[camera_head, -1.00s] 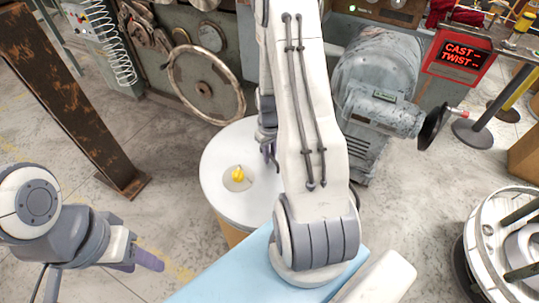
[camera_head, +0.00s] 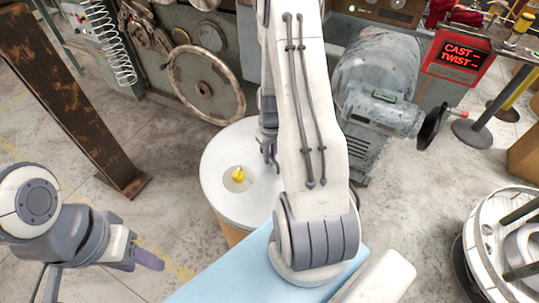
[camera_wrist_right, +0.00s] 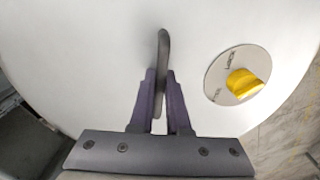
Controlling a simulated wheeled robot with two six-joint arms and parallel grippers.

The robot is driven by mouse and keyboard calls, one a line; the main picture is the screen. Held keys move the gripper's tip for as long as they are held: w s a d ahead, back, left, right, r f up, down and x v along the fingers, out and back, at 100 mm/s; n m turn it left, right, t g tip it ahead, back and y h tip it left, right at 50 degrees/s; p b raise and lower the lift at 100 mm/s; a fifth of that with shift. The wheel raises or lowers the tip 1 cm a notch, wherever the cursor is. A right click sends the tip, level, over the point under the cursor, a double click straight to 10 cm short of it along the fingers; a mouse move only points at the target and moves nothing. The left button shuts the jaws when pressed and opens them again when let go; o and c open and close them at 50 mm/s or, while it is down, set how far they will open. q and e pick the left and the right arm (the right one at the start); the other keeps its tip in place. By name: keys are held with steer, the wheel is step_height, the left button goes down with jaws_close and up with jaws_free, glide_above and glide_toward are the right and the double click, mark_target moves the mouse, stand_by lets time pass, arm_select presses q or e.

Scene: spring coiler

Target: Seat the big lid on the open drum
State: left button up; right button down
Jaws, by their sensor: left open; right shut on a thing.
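The big lid (camera_head: 222,160) is a wide white disc with a yellow knob (camera_head: 238,174) on a small round plate. It lies over the drum (camera_head: 231,233), whose tan side shows below it; I cannot tell whether its rim is fully down. My right gripper (camera_head: 268,150) is at the lid's far right part, partly hidden by my arm. In the right wrist view the right gripper (camera_wrist_right: 162,75) is shut on the lid's dark upright handle (camera_wrist_right: 163,45), left of the yellow knob. My left gripper (camera_head: 150,261) is open and empty, at lower left, apart from the drum.
A large handwheel machine (camera_head: 205,85) stands behind the drum and a grey motor (camera_head: 378,75) at the right. A rusty beam (camera_head: 70,100) stands at the left. A pale blue surface (camera_head: 235,275) is in front. Bare floor lies left of the drum.

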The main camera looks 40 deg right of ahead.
stand_by(0.8)
steer(key=shift+c, duration=1.2)
jaws_free()
steer(key=shift+f, duration=0.1)
step_height(320, 180, up, 12)
steer(key=p, duration=1)
stand_by(0.4)
